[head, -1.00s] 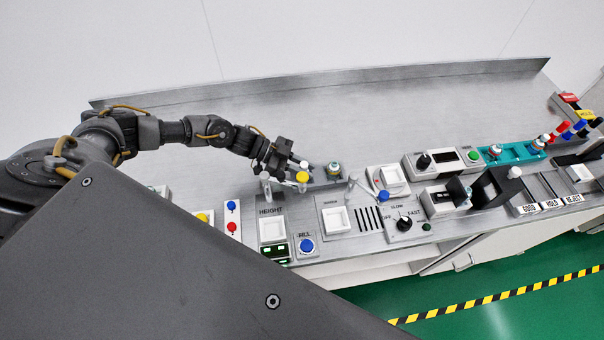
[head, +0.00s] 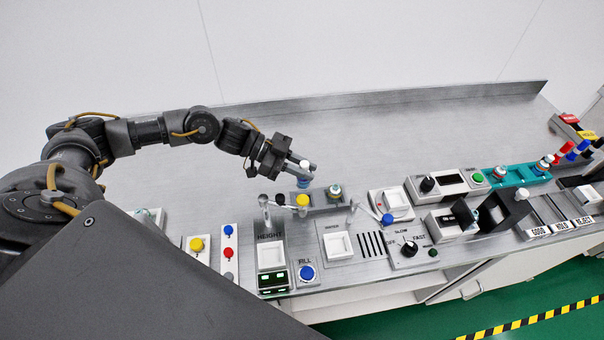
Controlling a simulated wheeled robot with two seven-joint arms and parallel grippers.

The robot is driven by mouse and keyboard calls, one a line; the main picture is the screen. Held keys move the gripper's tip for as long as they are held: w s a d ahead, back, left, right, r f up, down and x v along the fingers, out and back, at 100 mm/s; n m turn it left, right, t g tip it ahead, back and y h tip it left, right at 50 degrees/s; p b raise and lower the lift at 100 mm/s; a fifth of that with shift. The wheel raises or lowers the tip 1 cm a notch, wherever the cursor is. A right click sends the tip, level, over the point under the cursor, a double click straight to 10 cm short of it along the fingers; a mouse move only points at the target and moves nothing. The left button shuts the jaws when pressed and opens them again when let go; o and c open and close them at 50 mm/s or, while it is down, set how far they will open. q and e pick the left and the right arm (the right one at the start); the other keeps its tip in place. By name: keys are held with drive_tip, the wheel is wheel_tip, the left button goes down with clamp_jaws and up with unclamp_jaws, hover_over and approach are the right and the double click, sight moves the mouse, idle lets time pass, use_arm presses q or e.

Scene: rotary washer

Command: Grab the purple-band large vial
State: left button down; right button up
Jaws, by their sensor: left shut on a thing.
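My left gripper (head: 309,166) reaches in from the left and is shut on a small vial (head: 304,180). The vial has a pale top and a bluish-purple band; the fingers hide part of it, and the band is too small to read surely. It hangs above the left part of a grey rack (head: 320,208). A yellow-topped piece (head: 302,200) shows just below it, and another vial (head: 335,191) with a pale top stands at the rack's right. My right gripper is not in view.
A lever with a blue knob (head: 387,218) stands right of the rack. In front are the height panel (head: 271,256), a blue fill button (head: 307,273) and a dial (head: 409,249). A teal rack (head: 520,174) with vials is at the right. The bench behind is clear.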

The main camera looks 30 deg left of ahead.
use_arm(q)
drive_tip(key=shift+c, duration=2.2)
unclamp_jaws()
drive_tip(key=shift+a, duration=0.1)
drive_tip(key=shift+a, duration=0.3)
drive_tip(key=b+v, duration=0.3)
drive_tip(key=v, duration=0.6)
drive_tip(key=shift+b, duration=0.4)
drive_tip(key=shift+s+a+r, duration=0.25)
drive_tip(key=shift+a+r, duration=0.1)
drive_tip(key=shift+a, duration=0.1)
drive_tip(key=shift+c, duration=0.3)
drive_tip(key=shift+f, duration=0.15)
drive_tip(key=shift+c, duration=1.1)
drive_tip(key=f, duration=0.3)
drive_tip(key=s+a+f+n+t+b, duration=0.1)
drive_tip(key=f, duration=0.3)
drive_tip(key=s+f+t+b, duration=0.1)
drive_tip(key=f, duration=0.2)
drive_tip(key=shift+a+f+n, duration=0.2)
drive_tip(key=shift+f+n, duration=0.05)
drive_tip(key=shift+n, duration=0.05)
drive_tip(key=shift+c, duration=0.7)
drive_tip(key=shift+s+f+y+b, duration=0.15)
drive_tip(key=shift+f+y+b, duration=0.15)
drive_tip(key=shift+f, duration=0.1)
